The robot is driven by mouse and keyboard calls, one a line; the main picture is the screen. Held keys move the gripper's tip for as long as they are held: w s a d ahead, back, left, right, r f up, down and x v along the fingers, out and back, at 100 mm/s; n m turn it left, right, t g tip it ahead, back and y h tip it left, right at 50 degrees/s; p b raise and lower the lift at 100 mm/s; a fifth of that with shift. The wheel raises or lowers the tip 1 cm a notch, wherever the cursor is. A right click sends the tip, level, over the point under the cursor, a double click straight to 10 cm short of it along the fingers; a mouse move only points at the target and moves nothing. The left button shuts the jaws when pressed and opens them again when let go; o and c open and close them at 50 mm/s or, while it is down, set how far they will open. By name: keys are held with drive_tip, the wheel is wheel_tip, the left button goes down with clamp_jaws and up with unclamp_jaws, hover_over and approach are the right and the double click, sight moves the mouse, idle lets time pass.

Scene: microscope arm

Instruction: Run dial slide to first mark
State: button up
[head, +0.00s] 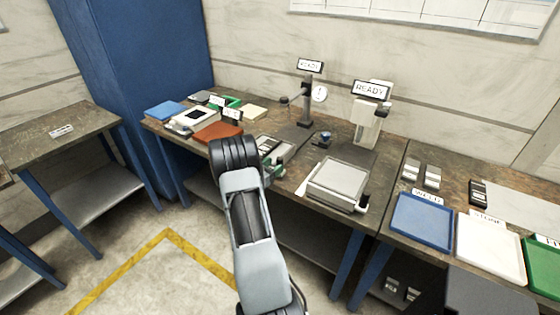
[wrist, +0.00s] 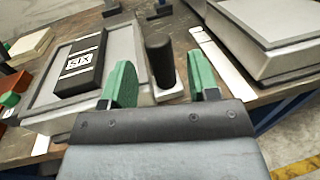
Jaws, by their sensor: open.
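The dial stand (head: 306,105) stands upright on the middle bench in the head view, with a round white dial (head: 320,93) on its post. No mark on its slide is readable. My gripper (wrist: 162,75) is low over the bench front, its green fingers apart and empty. In the wrist view an upright black handle (wrist: 159,58) appears between the fingers; touch and exact depth cannot be told. It rises from the corner of a grey plate fixture (wrist: 45,98), which carries a black block (wrist: 80,68) with a white label. My arm partly hides this fixture in the head view.
A grey boxy device (head: 340,178) sits right of my gripper, with a white strip (head: 309,180) between them. Another stand (head: 368,122) with a READY sign (head: 370,90) is behind. Blue (head: 422,220), white and green trays lie at right.

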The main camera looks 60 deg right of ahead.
sight(280, 161)
drive_tip(key=shift+x, duration=2.05)
drive_tip(key=shift+c, duration=0.2)
clamp_jaws()
